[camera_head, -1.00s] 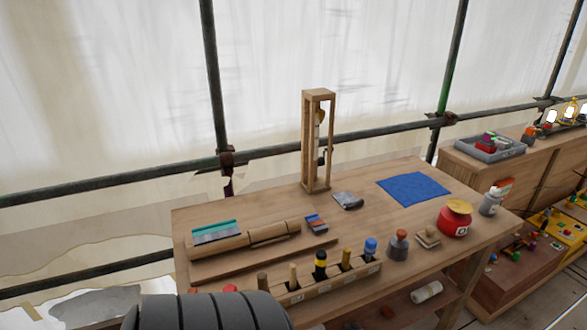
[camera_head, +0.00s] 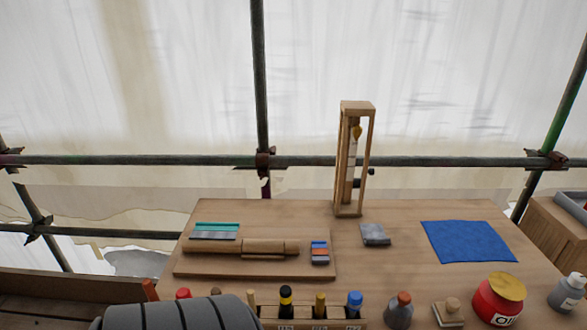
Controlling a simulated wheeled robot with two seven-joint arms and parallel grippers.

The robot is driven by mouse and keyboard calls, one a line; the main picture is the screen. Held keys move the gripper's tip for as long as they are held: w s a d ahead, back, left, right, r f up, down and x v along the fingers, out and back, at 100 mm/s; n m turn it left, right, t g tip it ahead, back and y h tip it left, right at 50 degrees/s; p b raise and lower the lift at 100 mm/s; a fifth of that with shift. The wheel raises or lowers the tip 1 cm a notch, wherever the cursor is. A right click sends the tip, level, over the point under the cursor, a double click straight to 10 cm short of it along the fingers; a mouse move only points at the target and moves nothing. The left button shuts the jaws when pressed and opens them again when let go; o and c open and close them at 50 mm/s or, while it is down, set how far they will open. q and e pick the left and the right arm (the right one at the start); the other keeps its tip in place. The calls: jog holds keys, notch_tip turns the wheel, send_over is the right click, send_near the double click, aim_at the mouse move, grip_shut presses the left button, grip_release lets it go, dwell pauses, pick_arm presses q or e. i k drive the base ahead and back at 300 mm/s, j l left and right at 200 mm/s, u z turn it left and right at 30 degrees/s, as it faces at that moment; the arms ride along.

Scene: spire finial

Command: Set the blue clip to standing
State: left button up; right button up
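I cannot make out a blue clip for certain. A small block with blue, red and grey bands (camera_head: 319,252) lies on the right end of the wooden board (camera_head: 225,268). A blue-topped tool (camera_head: 354,304) stands upright in the wooden rack (camera_head: 312,324) at the table's front edge. Neither of my grippers shows in the head view. A dark grey ribbed rounded shape at the bottom left hides part of the front of the table.
The wooden table (camera_head: 400,268) also holds a tall wooden frame (camera_head: 341,165), a grey block (camera_head: 375,235), a blue cloth (camera_head: 468,241), a red pot (camera_head: 498,300) and bottles. A teal-edged scraper (camera_head: 214,231) lies by a wooden roller (camera_head: 240,248). Scaffold poles stand behind.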

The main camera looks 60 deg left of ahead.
aim_at(319, 248)
jog(key=i+u, duration=0.1)
jog(key=u, duration=0.35)
jog(key=i+l+u, duration=0.1)
jog(key=u, duration=0.3)
jog(key=i+l+u, duration=0.1)
jog(key=u, duration=0.35)
jog(key=l+u, duration=0.15)
jog(key=u, duration=0.3)
jog(key=i+l+u, duration=0.1)
jog(key=u, duration=0.3)
jog(key=l+u, duration=0.15)
jog(key=u, duration=0.25)
jog(key=i+l+u, duration=0.1)
jog(key=u, duration=0.3)
jog(key=l+u, duration=0.3)
jog(key=u, duration=0.15)
jog(key=l+u, duration=0.2)
jog(key=u, duration=0.2)
